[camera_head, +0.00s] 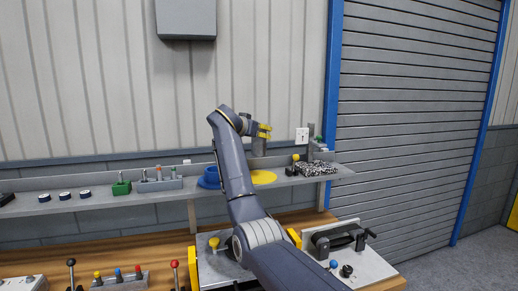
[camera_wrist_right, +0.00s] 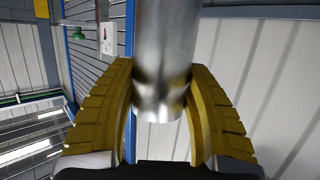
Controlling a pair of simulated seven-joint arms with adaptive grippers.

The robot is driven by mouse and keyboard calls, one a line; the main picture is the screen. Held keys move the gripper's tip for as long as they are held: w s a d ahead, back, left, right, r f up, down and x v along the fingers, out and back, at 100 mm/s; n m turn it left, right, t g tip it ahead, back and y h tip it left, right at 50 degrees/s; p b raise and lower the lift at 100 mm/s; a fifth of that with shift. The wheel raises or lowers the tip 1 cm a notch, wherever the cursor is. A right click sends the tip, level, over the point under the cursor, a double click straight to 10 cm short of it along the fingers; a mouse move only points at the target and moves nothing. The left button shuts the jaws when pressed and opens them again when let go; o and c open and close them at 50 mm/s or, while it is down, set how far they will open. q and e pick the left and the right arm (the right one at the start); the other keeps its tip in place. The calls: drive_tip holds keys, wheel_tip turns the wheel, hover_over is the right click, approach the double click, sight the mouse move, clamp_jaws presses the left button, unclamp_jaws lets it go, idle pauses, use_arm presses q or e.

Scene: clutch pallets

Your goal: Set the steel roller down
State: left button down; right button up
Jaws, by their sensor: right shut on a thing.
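The steel roller (camera_head: 259,147) is a plain metal cylinder. It is held upright above the shelf (camera_head: 150,193), over a flat yellow disc (camera_head: 264,178), with a gap seeming to show beneath it. My right gripper (camera_head: 264,130) reaches up to it from the lower right, its yellow fingers near the roller's upper part. In the right wrist view the roller (camera_wrist_right: 166,45) stands between the two curved yellow fingers, which are shut on it. My left gripper is not in view.
A blue round dish (camera_head: 208,179) sits left of the yellow disc. A speckled block (camera_head: 316,168) and a small black item with a yellow top (camera_head: 294,166) stand at right. A green box (camera_head: 121,188) and grey tray (camera_head: 160,185) are further left. The workbench (camera_head: 150,252) holds several fixtures.

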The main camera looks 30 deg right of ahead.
wheel_tip(320, 180, up, 10)
drive_tip(key=shift+r, duration=0.25)
drive_tip(key=shift+a, duration=0.1)
drive_tip(key=s+a+r+n+t+y, duration=0.2)
drive_tip(key=s+a+r, duration=0.1)
drive_tip(key=a+r, duration=0.2)
drive_tip(key=s+a+f+n+t+y, duration=0.5)
drive_tip(key=a+f, duration=0.5)
drive_tip(key=a, duration=0.4)
drive_tip(key=s+a+f+n+y, duration=0.2)
drive_tip(key=s+a+f, duration=0.2)
drive_tip(key=f, duration=0.4)
drive_tip(key=s+a+f+n+y, duration=0.1)
drive_tip(key=s+a+f+y, duration=0.2)
drive_tip(key=f, duration=0.5)
drive_tip(key=s+a+f+n+y, duration=0.1)
drive_tip(key=s+a+f+n, duration=0.1)
drive_tip(key=s+a+f, duration=0.45)
drive_tip(key=s+a+f+n+y, duration=0.3)
drive_tip(key=s+a+f, duration=0.3)
drive_tip(key=a, duration=0.5)
drive_tip(key=shift+s+f+g+y, duration=0.3)
drive_tip(key=shift+s+y, duration=0.2)
drive_tip(key=shift+y, duration=0.1)
